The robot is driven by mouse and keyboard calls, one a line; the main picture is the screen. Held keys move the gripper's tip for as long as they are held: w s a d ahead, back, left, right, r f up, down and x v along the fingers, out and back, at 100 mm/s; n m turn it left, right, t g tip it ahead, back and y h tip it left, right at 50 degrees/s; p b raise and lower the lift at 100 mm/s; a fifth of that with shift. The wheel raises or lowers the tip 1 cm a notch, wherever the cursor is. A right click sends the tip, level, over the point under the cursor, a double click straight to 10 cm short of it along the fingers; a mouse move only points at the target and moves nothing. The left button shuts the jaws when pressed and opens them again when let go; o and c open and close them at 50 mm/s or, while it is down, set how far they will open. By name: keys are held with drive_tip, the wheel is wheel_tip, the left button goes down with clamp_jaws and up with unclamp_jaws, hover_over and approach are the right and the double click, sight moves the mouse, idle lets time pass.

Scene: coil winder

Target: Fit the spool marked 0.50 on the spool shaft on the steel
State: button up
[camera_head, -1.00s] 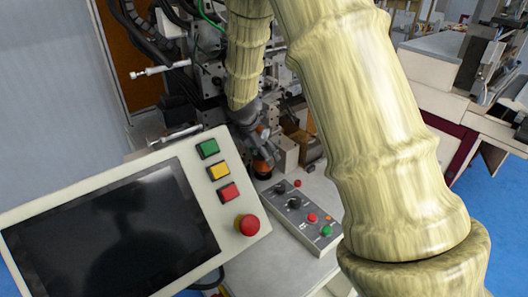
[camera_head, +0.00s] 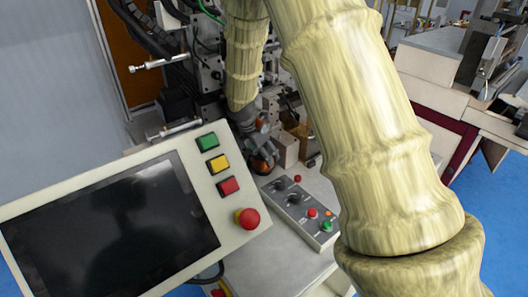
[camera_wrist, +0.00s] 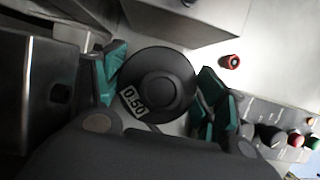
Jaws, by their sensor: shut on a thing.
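The spool marked 0.50 (camera_wrist: 158,82) is a dark round spool with its flange and label facing the wrist camera. My gripper (camera_wrist: 160,90) is shut on it, with teal finger pads on its left and right sides. In the head view, my gripper (camera_head: 258,145) is low at the machine, behind the control panel. A copper-coloured part (camera_head: 261,164) shows at its tip, probably the held spool. I cannot make out the spool shaft for certain; the gripper and arm hide much of that area.
A tilted screen panel (camera_head: 230,250) with coloured buttons stands in front. A small control box (camera_head: 300,212) lies right of it on the pale bench. A steel block (camera_wrist: 195,15) is close above the spool in the wrist view, and a red button (camera_wrist: 229,62) is to the right.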

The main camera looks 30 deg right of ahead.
drive_tip(key=shift+f, duration=0.6)
drive_tip(key=o, duration=1.6)
drive_tip(key=v, duration=1.2)
